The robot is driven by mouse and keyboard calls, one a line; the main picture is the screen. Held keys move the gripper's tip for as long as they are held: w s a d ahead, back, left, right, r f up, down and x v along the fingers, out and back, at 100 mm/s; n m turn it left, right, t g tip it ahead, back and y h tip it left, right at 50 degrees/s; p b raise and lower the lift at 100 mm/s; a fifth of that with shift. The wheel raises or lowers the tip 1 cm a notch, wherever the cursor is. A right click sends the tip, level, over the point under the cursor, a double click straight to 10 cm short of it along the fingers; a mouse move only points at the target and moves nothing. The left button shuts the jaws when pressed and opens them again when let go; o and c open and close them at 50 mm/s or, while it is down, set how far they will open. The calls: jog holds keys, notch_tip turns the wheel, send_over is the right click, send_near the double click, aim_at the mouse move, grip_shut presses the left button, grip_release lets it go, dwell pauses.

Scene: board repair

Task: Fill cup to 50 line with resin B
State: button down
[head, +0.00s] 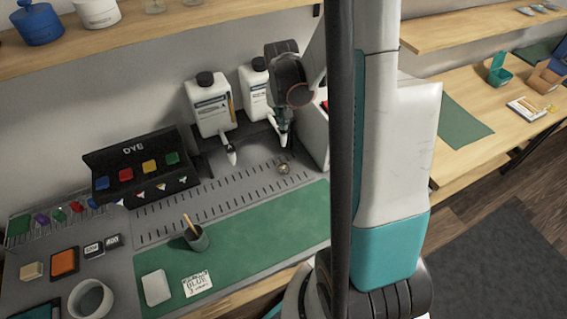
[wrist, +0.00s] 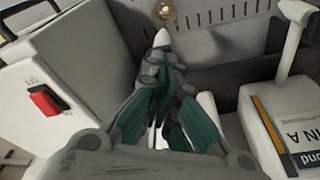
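A dark cup (head: 197,238) with a wooden stick in it stands on the green mat (head: 280,222); its lines and contents cannot be made out. Two white bottles with black caps stand in the dispenser: the left bottle (head: 212,105) and the right bottle (head: 252,97), partly hidden by my arm. In the wrist view the label on one bottle (wrist: 300,140) ends in "IN A". My gripper (head: 284,135) is at the right spout, well away from the cup. In the wrist view its teal fingers (wrist: 160,75) come close together near a white spout tip (wrist: 161,38); whether they grip anything is unclear.
A white box with a red switch (wrist: 47,100) stands close beside my gripper. A small brass ball (head: 283,168) lies on the slotted grey surface. A black DYE rack (head: 130,160) stands left.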

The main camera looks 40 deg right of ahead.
jog(key=shift+f+b, duration=0.85)
jog(key=shift+f, duration=0.15)
dwell(4.1)
jog(key=shift+r+p, duration=0.5)
jog(key=shift+r, duration=0.3)
jog(key=shift+r, duration=0.1)
dwell(0.8)
jog(key=shift+r+p, duration=1.95)
jog(key=shift+r, duration=0.85)
